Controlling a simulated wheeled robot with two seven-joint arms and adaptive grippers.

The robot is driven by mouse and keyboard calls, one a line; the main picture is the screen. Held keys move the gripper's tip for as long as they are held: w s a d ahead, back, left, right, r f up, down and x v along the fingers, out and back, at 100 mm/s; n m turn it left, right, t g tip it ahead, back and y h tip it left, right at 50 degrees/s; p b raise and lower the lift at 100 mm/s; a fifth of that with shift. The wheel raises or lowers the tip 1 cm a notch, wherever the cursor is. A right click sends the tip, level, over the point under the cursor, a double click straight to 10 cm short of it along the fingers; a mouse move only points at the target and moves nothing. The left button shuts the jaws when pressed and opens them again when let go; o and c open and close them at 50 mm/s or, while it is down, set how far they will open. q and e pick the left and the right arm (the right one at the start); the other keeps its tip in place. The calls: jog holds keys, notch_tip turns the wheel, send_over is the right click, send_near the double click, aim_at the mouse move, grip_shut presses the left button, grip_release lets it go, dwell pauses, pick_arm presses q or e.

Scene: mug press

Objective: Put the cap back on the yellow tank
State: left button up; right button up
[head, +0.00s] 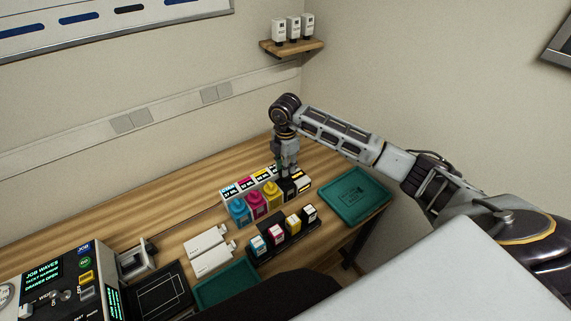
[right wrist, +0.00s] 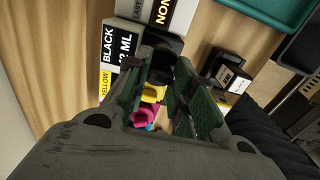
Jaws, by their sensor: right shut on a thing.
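The yellow tank (head: 273,194) stands in a row with the magenta tank (head: 257,204) and the cyan tank (head: 239,211). The black tank (head: 288,191) is at the right end. My right gripper (head: 288,172) points down over the black tank's top. In the right wrist view my right gripper (right wrist: 168,72) has its fingertips at the dark black tank (right wrist: 166,45). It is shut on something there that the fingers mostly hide. The yellow tank (right wrist: 153,92) shows beyond the fingers; whether it has a cap I cannot tell. My left gripper is not in view.
Label cards (head: 229,190) stand behind the tanks. A dark rack of small cartridges (head: 280,240) lies in front. A teal tray (head: 378,205) is at the right, another (head: 228,285) nearer me. White boxes (head: 210,262) and a panel machine (head: 60,285) are left. The table's back is clear.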

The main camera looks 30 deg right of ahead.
jog(key=shift+f+b, duration=0.8)
jog(key=shift+f, duration=0.75)
dwell(0.6)
jog(key=shift+f, duration=0.2)
dwell(1.5)
jog(key=o, duration=0.8)
jog(key=shift+o, duration=0.6)
jog(key=o, duration=0.4)
jog(key=shift+r, duration=0.1)
